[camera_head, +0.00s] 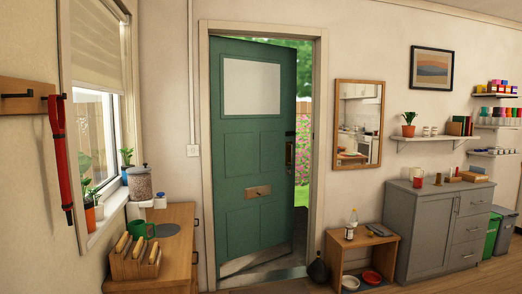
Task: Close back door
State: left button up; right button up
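The green back door (254,150) stands ajar in its pale frame (207,120), straight ahead. It has a frosted pane (251,87) at the top and a brass letter plate (257,191) lower down. It is hinged at the left. A gap at its right side shows the garden (303,120) outside. A dark handle with a brass-coloured plate (289,156) is on its right edge. Neither of my grippers is in view.
A wooden cabinet (180,217) with a toast rack-like holder (136,260) stands at the front left. A low wooden shelf unit (336,250) and a dark round vase (318,269) stand right of the doorway. A grey cabinet (424,236) is further right.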

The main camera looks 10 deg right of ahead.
aim_at(253, 85)
jog(key=l+z, duration=0.1)
jog(key=z, duration=0.25)
jog(key=l+z, duration=0.15)
jog(key=z, duration=0.2)
jog(key=i+l+u, duration=0.1)
jog(key=l, duration=0.25)
jog(key=i+l+u, duration=0.15)
jog(key=i+l, duration=0.15)
jog(key=i+l+u, duration=0.1)
jog(key=l, duration=0.35)
jog(key=i+l+u, duration=0.15)
jog(key=i, duration=0.45)
jog(key=i+l+u, duration=0.15)
jog(key=i, duration=0.5)
jog(key=i+j, duration=0.1)
jog(key=i, duration=2.15)
jog(key=l+z, duration=0.05)
jog(key=l, duration=0.1)
